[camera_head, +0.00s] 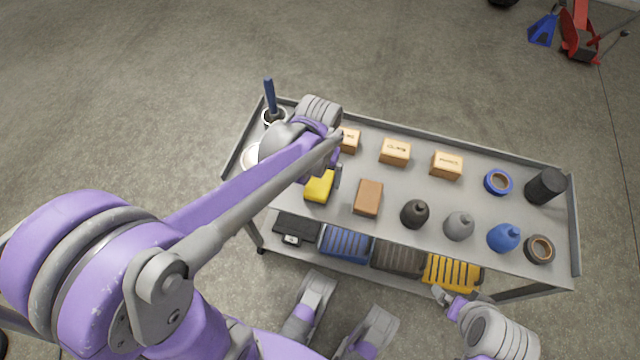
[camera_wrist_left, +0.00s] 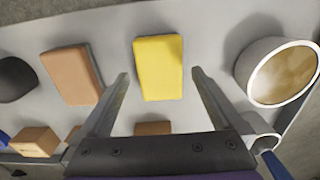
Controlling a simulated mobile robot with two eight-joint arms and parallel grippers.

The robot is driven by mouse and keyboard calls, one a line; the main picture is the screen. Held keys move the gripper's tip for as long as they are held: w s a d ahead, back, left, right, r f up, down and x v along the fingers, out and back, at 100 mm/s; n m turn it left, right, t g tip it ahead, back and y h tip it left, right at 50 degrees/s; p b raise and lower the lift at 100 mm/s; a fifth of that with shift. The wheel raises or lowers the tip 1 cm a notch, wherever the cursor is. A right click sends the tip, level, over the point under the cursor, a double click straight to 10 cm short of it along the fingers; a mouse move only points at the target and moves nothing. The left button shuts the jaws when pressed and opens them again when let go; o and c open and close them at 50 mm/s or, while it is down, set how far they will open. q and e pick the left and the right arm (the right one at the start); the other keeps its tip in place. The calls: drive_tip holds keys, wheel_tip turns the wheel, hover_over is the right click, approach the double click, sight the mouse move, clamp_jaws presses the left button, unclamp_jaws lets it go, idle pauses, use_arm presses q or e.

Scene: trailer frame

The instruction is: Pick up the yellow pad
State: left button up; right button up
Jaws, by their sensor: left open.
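The yellow pad (camera_head: 319,187) is a small block lying flat on the cart's top shelf, left of a brown block (camera_head: 368,197). My left arm partly covers it in the head view. In the left wrist view, the yellow pad (camera_wrist_left: 159,66) lies between the two spread fingers of my left gripper (camera_wrist_left: 160,78), with gaps on both sides. In the head view, my left gripper (camera_head: 335,178) is over the shelf by the pad, largely hidden by its wrist. My right gripper (camera_head: 445,295) is at the cart's front edge; its jaw opening is unclear.
The grey cart (camera_head: 420,150) has raised rims. A white cup (camera_wrist_left: 280,75) stands to the pad's right in the wrist view. Small boxes (camera_head: 395,152) line the back. Several bottles (camera_head: 458,225) and tape rolls (camera_head: 498,182) stand right. A lower shelf holds cases (camera_head: 346,245).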

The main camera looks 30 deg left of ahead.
sight(319, 182)
use_arm(q)
wheel_tip(319, 182, down, 3)
drive_tip(key=shift+f+b, duration=0.1)
drive_tip(key=shift+b, duration=0.3)
use_arm(e)
drive_tip(key=shift+w+f, duration=0.1)
drive_tip(key=shift+f, duration=0.65)
use_arm(q)
drive_tip(key=shift+c, duration=0.2)
drive_tip(key=c, duration=1.2)
drive_tip(key=shift+c, duration=0.2)
use_arm(e)
drive_tip(key=shift+r, duration=0.1)
use_arm(q)
wheel_tip(319, 182, up, 10)
drive_tip(key=p, duration=0.3)
use_arm(e)
drive_tip(key=r, duration=0.4)
drive_tip(key=shift+s, duration=0.25)
